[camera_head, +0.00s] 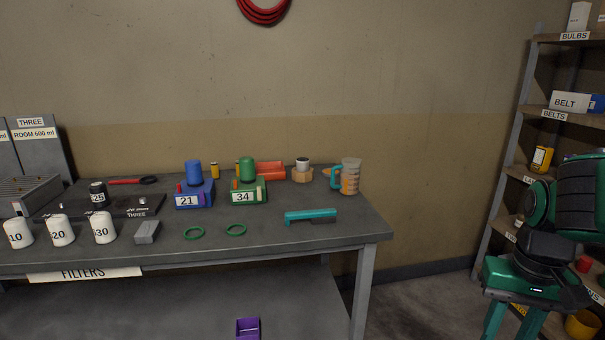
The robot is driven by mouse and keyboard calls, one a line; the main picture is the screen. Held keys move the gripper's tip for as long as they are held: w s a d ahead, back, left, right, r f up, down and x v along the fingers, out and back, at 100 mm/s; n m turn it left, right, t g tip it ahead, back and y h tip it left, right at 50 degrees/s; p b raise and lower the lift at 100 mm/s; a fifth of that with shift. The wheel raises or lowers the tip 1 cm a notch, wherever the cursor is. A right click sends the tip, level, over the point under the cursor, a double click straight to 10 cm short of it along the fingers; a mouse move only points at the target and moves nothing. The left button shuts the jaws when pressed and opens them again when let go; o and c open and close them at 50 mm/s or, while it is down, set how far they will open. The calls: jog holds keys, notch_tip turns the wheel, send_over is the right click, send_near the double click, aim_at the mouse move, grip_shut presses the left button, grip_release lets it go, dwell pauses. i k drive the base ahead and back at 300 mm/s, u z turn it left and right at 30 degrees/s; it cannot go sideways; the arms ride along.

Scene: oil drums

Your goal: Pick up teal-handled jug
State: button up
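The teal-handled jug (351,177) stands upright near the back right of the grey workbench (345,228). It is a clear measuring jug with orange markings, and its teal handle points left. An orange part shows beside the handle; I cannot tell what it belongs to. My gripper (513,330) is at the lower right, off the bench's right end and well apart from the jug. Its two green fingers point down with a gap between them, and nothing shows between them. The fingertips run to the bottom edge of the picture.
Blue (194,190) and green (248,185) numbered units stand further left. Shelving (520,150) stands right. Bare bench top lies right of the jug.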

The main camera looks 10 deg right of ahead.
aim_at(349, 168)
jog(key=z, duration=0.4)
jog(key=i, duration=1.2)
jog(key=z, duration=0.65)
